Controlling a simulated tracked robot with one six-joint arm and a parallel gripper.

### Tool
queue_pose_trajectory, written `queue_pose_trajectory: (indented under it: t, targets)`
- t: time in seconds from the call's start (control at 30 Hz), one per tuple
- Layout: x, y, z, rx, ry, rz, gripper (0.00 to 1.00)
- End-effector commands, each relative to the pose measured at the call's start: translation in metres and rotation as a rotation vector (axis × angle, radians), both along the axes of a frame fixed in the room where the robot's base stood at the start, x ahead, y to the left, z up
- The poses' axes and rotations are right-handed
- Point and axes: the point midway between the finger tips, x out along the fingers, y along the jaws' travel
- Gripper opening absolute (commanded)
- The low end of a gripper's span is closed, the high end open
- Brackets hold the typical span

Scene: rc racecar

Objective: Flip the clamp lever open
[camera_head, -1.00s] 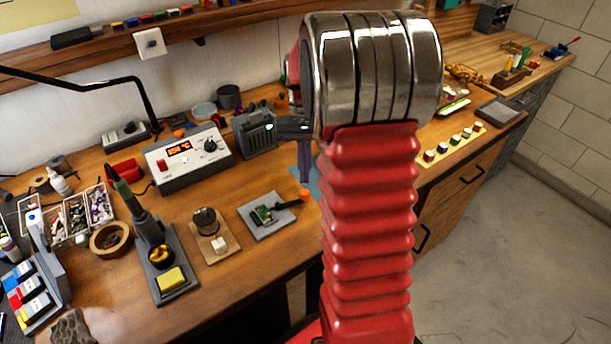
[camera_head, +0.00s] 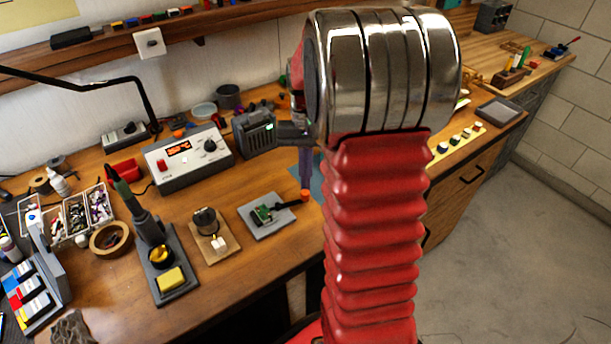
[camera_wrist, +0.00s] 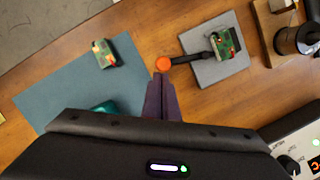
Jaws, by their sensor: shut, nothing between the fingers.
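The clamp is a grey plate (camera_wrist: 205,72) holding a small green circuit board (camera_wrist: 228,43). Its black lever (camera_wrist: 192,59) has an orange tip (camera_wrist: 163,63) that sticks out past the plate's edge. In the head view the lever (camera_head: 288,205) lies low, its orange tip (camera_head: 305,196) pointing right. My gripper (camera_wrist: 160,78) is shut and empty, its dark purple fingertips close beside the orange tip. I cannot tell whether they touch. In the head view my gripper (camera_head: 305,184) appears just above the tip, partly behind my arm.
A blue-grey mat (camera_wrist: 50,100) with another small green board (camera_wrist: 104,53) lies left in the wrist view. A round black part on a wooden block (camera_head: 213,247) and a soldering stand (camera_head: 172,288) are left of the clamp. A power supply (camera_head: 188,160) stands behind.

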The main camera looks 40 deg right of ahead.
Motion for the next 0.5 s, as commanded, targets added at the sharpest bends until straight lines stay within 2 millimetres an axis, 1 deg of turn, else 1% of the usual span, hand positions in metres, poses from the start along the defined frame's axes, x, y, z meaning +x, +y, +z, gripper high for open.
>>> queue_pose_trajectory:
  t: [0.27,0.5]
  targets:
    - [-0.004,0.0,0.0,0.001,0.001,-0.036,0.0]
    - [-0.012,0.0,0.0,0.001,0.001,-0.128,0.0]
